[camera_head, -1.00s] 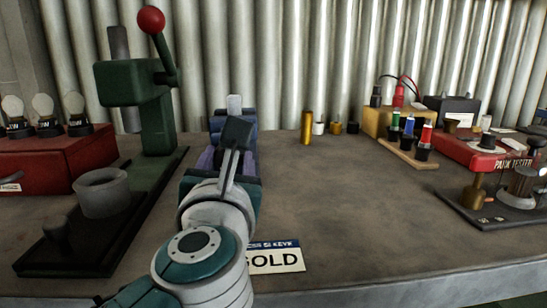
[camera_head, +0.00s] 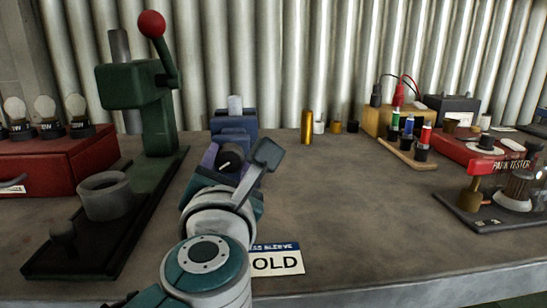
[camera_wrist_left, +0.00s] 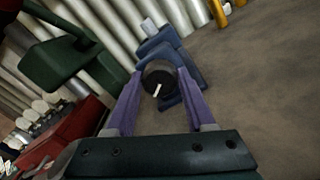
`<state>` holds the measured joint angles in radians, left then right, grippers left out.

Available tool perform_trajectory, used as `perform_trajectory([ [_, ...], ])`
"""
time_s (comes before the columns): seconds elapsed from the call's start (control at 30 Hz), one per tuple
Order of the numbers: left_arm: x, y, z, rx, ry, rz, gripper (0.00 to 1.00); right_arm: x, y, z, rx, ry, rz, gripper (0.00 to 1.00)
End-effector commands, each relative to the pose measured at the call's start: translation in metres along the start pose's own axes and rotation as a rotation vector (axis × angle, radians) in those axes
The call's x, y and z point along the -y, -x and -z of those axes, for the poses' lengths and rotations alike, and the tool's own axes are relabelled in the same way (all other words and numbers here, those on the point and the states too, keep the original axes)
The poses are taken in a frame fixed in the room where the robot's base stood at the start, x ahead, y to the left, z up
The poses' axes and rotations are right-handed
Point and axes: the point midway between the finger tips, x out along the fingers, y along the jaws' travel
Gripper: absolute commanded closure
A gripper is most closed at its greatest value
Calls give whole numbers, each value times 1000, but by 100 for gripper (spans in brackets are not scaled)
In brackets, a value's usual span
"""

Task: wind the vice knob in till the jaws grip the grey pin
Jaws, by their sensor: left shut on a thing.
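The blue vice (camera_head: 238,126) stands on the bench, and it also shows in the left wrist view (camera_wrist_left: 172,44). The grey pin (camera_head: 235,104) stands upright at its top, also in the wrist view (camera_wrist_left: 148,26). Whether the jaws touch the pin I cannot tell. The dark round knob (camera_wrist_left: 159,78), with a white pointer mark, faces me at the vice's front. My left gripper (camera_wrist_left: 160,88) is shut on the knob, one purple finger on each side. In the head view my left gripper (camera_head: 226,160) is partly hidden by its own wrist. My right gripper is out of view.
A brass cylinder (camera_head: 307,127) stands right of the vice. A sign (camera_head: 277,260) lies in front. The bench's middle right is clear.

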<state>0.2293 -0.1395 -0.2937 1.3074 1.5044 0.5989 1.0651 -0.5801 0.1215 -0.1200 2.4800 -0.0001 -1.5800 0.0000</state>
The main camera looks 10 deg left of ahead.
Motion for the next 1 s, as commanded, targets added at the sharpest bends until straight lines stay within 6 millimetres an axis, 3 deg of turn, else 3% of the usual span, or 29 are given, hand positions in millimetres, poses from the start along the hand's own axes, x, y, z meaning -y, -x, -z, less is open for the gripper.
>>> perform_trajectory([
  [0.03,0,0,-1,3,0,0,100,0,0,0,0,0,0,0],
  [0.07,0,0,-1,3,0,0,44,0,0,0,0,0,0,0],
  [0.3,0,0,-1,2,2,0,17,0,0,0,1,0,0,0],
  [0.67,0,7,0,-1,3,2,16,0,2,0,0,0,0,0],
  [1.0,0,67,1,-1,3,2,16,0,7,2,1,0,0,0],
])
